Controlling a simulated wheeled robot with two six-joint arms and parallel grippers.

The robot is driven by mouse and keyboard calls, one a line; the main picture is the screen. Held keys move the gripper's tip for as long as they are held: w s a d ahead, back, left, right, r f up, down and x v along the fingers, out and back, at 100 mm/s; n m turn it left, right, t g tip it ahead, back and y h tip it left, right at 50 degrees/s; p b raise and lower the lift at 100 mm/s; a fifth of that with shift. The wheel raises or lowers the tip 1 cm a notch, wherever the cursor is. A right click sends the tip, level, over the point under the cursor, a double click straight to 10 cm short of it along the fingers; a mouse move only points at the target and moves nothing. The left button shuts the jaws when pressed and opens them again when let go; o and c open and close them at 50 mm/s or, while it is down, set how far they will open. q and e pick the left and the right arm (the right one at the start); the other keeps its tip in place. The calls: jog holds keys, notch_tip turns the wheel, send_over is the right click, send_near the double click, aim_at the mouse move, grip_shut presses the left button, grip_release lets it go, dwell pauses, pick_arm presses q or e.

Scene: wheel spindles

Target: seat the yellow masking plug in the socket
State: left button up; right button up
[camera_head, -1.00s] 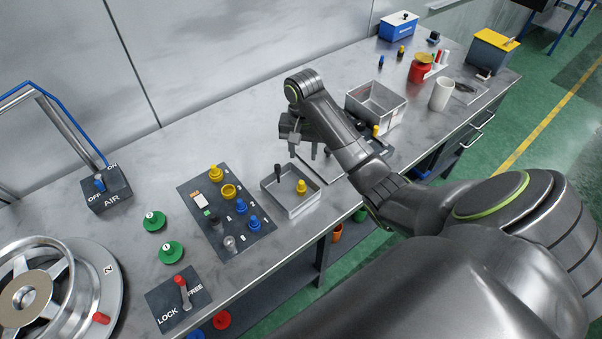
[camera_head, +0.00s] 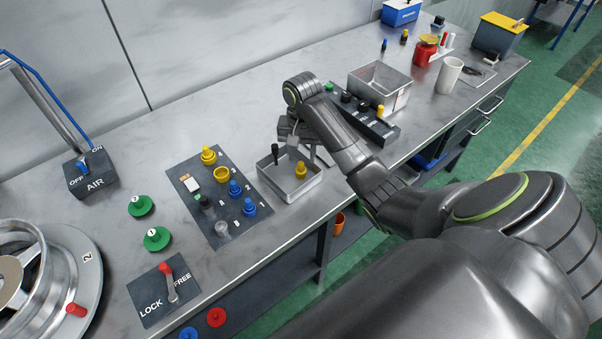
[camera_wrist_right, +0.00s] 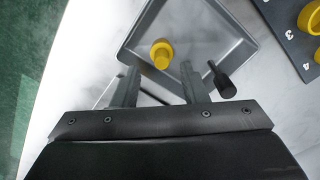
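A yellow plug (camera_head: 301,171) stands in the shallow metal tray (camera_head: 272,187); it also shows in the right wrist view (camera_wrist_right: 161,54). My right gripper (camera_head: 301,148) is at the tray's far side, open and empty. In the right wrist view its fingers (camera_wrist_right: 160,70) are apart, with the plug just ahead, between their lines. A yellow ring-shaped socket (camera_head: 221,174) sits on the dark numbered board (camera_head: 222,240), its middle looking open. Another yellow plug (camera_head: 208,155) stands at number 4. My left gripper is not in view.
Blue plugs (camera_head: 249,207) stand on the board's near side. A metal bin (camera_head: 379,83) and dark rack (camera_head: 366,125) lie beyond my gripper. Bench left of the board holds green discs (camera_head: 157,239).

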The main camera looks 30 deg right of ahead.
aim_at(301, 163)
notch_tip(301, 163, down, 4)
jog(key=shift+a+f+p, duration=0.1)
jog(key=shift+p, duration=0.2)
jog(key=c, duration=0.7)
jog(key=shift+c, duration=0.2)
